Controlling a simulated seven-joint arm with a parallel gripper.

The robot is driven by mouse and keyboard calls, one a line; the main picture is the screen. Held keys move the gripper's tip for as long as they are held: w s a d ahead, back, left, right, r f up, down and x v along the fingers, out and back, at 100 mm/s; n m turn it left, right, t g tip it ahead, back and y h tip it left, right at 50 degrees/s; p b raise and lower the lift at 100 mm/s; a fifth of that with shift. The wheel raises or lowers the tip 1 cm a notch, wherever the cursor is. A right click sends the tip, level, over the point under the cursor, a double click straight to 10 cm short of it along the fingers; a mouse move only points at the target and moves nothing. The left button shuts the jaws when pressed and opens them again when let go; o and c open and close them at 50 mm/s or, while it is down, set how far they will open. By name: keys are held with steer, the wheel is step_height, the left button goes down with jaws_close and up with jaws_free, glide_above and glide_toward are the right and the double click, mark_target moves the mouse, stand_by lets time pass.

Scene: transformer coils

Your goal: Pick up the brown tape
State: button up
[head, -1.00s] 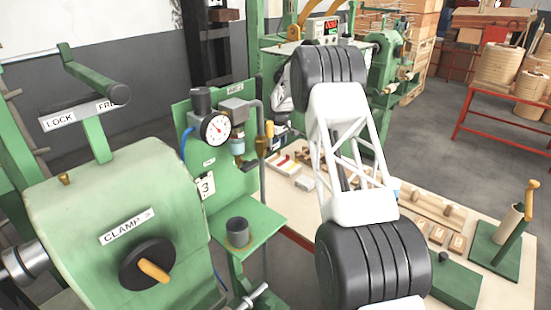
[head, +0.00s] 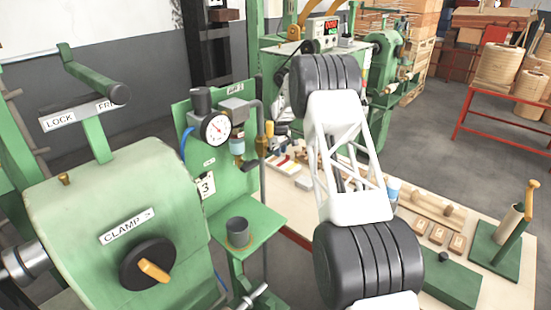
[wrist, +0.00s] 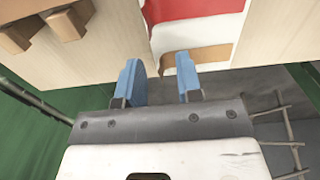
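In the wrist view, a tan-brown flat piece (wrist: 198,54) lies at the near edge of a row of coloured pieces on the pale table; it looks like the brown tape. My gripper (wrist: 159,80) is open and empty, with two blue fingertips apart. The fingertips point toward the brown piece, which shows just beyond and to the right of the gap between them. I cannot tell the height between them. In the head view my arm hides the gripper, and I cannot make out the brown piece clearly.
A red piece (wrist: 190,10) and a white piece (wrist: 180,35) lie beside the brown one. Wooden blocks (wrist: 68,22) sit at the left of the wrist view. The green clamp machine (head: 110,225) stands left of the table (head: 490,285). A green post stand (head: 500,240) is at right.

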jaws_close()
steer(key=shift+r, duration=0.1)
stand_by(0.4)
steer(key=shift+r, duration=1.5)
steer(key=shift+s+r, duration=0.1)
steer(key=shift+r, duration=0.2)
steer(key=s+d+r, duration=0.1)
steer(key=s, duration=1.4)
steer(key=shift+s, duration=0.3)
steer(key=shift+d+r, duration=0.1)
steer(key=shift+d, duration=0.1)
